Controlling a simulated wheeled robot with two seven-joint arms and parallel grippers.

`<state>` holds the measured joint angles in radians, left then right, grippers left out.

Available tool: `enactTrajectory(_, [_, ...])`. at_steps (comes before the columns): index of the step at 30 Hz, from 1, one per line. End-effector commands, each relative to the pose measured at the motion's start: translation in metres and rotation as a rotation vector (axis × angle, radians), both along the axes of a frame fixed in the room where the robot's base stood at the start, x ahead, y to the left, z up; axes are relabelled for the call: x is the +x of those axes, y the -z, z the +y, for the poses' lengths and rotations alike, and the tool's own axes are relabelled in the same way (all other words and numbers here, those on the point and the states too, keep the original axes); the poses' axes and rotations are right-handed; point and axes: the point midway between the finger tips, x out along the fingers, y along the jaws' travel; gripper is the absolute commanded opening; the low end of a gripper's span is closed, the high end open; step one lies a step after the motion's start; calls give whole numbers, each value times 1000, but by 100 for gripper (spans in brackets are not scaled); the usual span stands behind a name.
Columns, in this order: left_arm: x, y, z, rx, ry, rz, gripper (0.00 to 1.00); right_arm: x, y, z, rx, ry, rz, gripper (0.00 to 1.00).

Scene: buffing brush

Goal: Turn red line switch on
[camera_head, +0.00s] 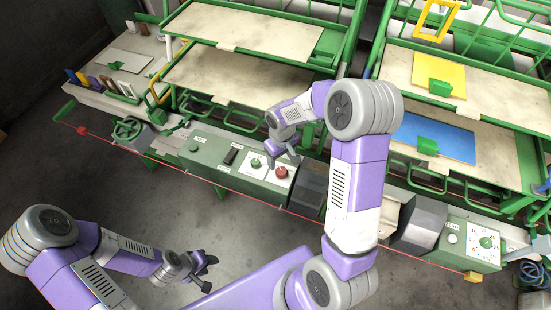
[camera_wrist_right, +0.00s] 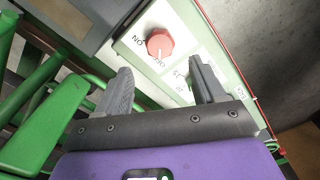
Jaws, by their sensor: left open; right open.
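The red line switch is a red rotary knob (camera_head: 281,173) on a white plate of the green control panel. It also shows in the right wrist view as a red faceted knob (camera_wrist_right: 160,42) with printed lettering beside it. My right gripper (camera_head: 285,158) is over the panel, close to the red knob. In the wrist view the right gripper (camera_wrist_right: 163,82) is open and empty, with the red knob beyond its fingertips; contact is not visible. My left gripper (camera_head: 208,273) is open and empty, low over the floor at the bottom left, away from the panel.
A green knob (camera_head: 255,163) sits left of the red one on the panel. A dark box-like part (camera_head: 312,184) stands just right of it. A handwheel (camera_head: 128,128) is farther left. A thin red line (camera_head: 190,174) runs along the front. Green-framed shelves rise behind.

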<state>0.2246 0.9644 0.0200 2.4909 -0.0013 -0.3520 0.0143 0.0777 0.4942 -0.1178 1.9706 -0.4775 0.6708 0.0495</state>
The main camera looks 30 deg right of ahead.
Motion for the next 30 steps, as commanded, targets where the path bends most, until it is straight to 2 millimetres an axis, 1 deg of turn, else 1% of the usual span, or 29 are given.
enactTrajectory(1, [0,3,0,0,0,1,43,-1,10,0,0,0,5,69])
enactTrajectory(3, [0,5,0,0,-1,1,43,-1,22,0,1,0,5,69])
enactTrajectory(6, [0,8,0,0,-1,1,43,-1,39,0,0,1,5,69])
enactTrajectory(10, [0,11,0,0,-1,0,43,-1,56,0,1,1,3,69])
enactTrajectory(15, [0,12,0,0,0,0,43,-1,65,0,0,1,1,69])
enactTrajectory(23, [0,12,0,0,0,0,43,0,66,0,0,1,0,69])
enactTrajectory(30, [0,12,0,0,0,0,43,0,66,0,1,1,0,32])
